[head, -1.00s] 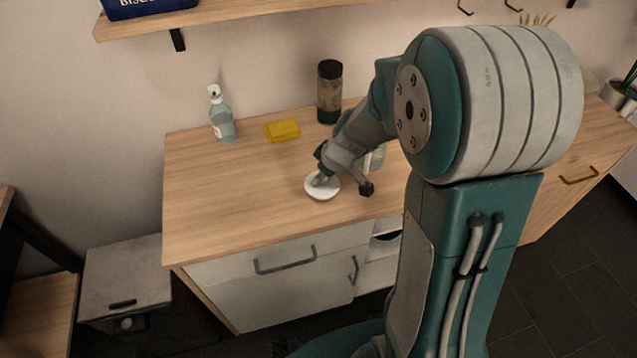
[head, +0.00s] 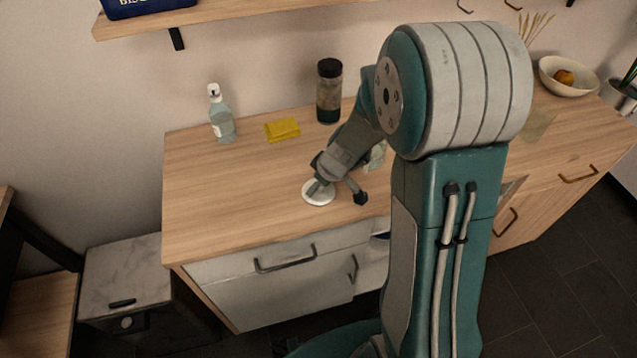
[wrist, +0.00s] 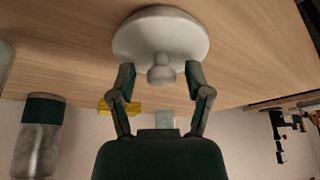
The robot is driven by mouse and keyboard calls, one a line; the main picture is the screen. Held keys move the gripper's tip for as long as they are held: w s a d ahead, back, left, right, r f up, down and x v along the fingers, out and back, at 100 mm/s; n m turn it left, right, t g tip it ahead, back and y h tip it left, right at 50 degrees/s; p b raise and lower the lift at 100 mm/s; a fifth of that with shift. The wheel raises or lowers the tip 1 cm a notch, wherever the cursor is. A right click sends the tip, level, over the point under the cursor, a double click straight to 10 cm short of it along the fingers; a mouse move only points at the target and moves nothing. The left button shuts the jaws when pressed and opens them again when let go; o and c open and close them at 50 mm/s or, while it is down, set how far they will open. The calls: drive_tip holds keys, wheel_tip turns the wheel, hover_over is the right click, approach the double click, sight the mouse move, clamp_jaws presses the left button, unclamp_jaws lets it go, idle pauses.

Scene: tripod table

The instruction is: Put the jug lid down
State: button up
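The jug lid (head: 312,199) is a white round disc that looks flat on the wooden worktop, near its front edge. In the wrist view the lid (wrist: 185,38) shows its pale round knob (wrist: 160,72) towards me. My gripper (head: 322,187) is right at the lid. In the wrist view my gripper (wrist: 160,76) is open, one finger on each side of the knob, with a visible gap at both sides. A pale object (head: 377,157), perhaps the jug, is mostly hidden behind my arm.
On the worktop (head: 230,200) stand a clear bottle (head: 223,125), a yellow sponge (head: 282,129) and a dark-lidded jar (head: 329,95). A bowl with an orange fruit (head: 567,82) is at far right. The worktop left of the lid is clear. A shelf (head: 250,15) hangs above.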

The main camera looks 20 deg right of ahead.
drive_tip(key=shift+a+r, duration=0.1)
drive_tip(key=v, duration=1.1)
drive_tip(key=s+a+r+m+t+h, duration=0.1)
drive_tip(key=s+r+m, duration=0.2)
drive_tip(key=s+r, duration=0.3)
drive_tip(key=s+a+r+m+t+h, duration=0.1)
drive_tip(key=s+r+m, duration=0.3)
drive_tip(key=s, duration=0.7)
wheel_tip(320, 180, up, 2)
drive_tip(key=shift+s+a+r+h, duration=0.15)
drive_tip(key=shift+s+a+h, duration=0.05)
drive_tip(key=shift+s+h, duration=0.2)
drive_tip(key=shift+d, duration=0.1)
